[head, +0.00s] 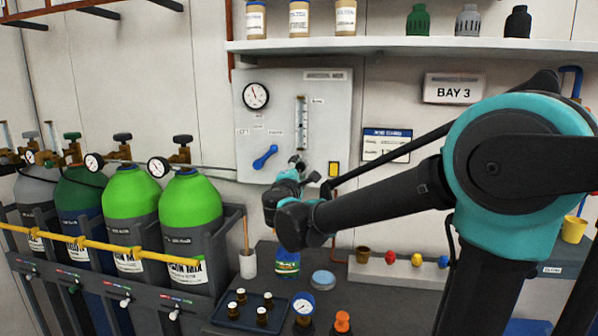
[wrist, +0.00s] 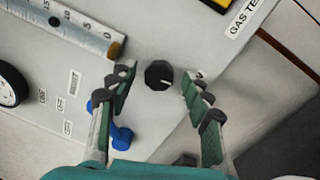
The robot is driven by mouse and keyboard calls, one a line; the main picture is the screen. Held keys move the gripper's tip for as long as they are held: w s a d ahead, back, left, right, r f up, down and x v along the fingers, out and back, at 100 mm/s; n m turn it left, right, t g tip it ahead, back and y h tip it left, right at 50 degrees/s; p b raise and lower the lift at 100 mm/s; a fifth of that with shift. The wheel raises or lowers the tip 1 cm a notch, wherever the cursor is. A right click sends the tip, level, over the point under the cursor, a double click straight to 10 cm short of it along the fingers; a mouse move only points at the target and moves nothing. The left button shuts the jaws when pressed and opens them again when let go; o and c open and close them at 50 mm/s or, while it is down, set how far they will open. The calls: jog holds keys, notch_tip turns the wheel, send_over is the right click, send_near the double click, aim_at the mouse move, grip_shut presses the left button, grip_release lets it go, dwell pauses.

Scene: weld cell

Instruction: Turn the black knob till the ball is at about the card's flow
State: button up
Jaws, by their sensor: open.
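The black knob (wrist: 158,75) is on the grey panel, with a pale pointer mark on it. In the wrist view my gripper (wrist: 160,88) is open, with one finger on each side of the knob and a gap to it. In the head view my gripper (head: 295,170) is in front of the panel (head: 330,100) and mostly hides the knob. The flow tube (head: 301,123) with its scale stands above it; part of the scale shows in the wrist view (wrist: 75,30).
A blue lever (head: 265,157) and a round gauge (head: 256,96) are on the panel left of the tube. A yellow-framed piece (head: 334,169) is close to its right. Gas cylinders (head: 190,210) stand at left. A cluttered bench (head: 262,260) lies below.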

jog(key=s+a, duration=0.2)
jog(key=s, duration=0.9)
jog(key=shift+s+f, duration=0.4)
jog(key=shift+f, duration=0.05)
jog(key=shift+a, duration=0.1)
